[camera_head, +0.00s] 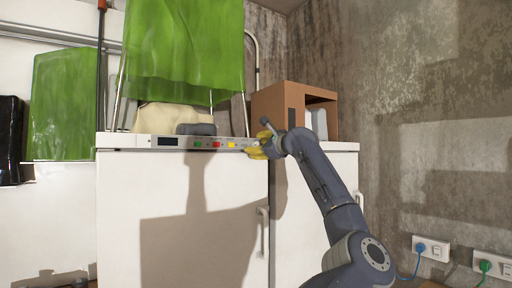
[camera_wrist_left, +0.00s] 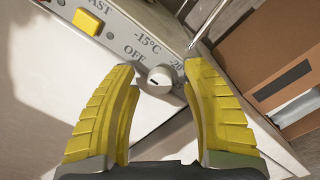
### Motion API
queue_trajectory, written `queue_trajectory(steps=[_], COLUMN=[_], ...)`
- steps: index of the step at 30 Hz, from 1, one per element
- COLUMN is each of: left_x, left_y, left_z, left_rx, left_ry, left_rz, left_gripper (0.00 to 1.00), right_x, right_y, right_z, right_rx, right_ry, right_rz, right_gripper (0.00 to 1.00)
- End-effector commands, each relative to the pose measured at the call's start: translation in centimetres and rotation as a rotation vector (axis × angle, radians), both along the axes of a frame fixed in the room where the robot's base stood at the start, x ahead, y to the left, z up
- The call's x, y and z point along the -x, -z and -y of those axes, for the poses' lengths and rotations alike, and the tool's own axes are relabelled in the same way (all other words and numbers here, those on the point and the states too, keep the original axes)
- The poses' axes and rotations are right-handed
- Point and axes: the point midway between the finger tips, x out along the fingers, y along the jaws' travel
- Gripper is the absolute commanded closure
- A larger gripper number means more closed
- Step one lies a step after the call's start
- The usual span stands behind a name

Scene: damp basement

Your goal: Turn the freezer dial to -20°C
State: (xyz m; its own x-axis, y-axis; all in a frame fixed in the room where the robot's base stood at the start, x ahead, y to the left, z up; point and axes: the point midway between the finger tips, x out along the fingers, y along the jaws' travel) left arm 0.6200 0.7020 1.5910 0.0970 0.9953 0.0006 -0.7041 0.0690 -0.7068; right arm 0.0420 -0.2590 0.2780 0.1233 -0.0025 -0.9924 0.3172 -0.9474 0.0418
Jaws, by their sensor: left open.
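The white freezer (camera_head: 205,215) has a control strip (camera_head: 175,142) along its top front edge, with a dark display and green, red and yellow buttons. In the left wrist view the round whitish dial (camera_wrist_left: 159,79) has a short dark mark; which label it points at is hard to tell. Labels OFF, -15°C and a partly hidden -20 surround it. My left gripper (camera_head: 258,147) is at the strip's right end. Its yellow fingers (camera_wrist_left: 160,95) are open, one on each side of the dial, with visible gaps. My right gripper is in neither view.
A brown box (camera_head: 271,103) stands on top at the right, behind my gripper. A yellow button (camera_wrist_left: 88,22) lies left of the dial. Wall sockets (camera_head: 431,248) are at lower right.

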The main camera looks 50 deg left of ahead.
Motion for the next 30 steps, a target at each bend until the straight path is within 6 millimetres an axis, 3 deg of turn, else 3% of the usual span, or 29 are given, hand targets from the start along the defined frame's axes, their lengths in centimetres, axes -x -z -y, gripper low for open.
queue_trajectory(steps=[13,25,30], left_x=[-0.06,-0.05,-0.08], left_y=[0.04,0.04,0.06], left_z=[-0.51,-0.49,-0.48], left_rx=[0.001,0.0,0.001], left_ry=[0.001,0.0,0.001], left_rz=[0.0,0.0,0.0], left_gripper=[0.51,0.97,1.0], right_x=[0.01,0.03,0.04], right_y=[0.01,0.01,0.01], right_z=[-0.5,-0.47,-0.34], right_rx=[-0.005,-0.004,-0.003], right_ry=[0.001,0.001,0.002], right_rz=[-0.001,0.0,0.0], right_gripper=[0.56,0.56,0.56])
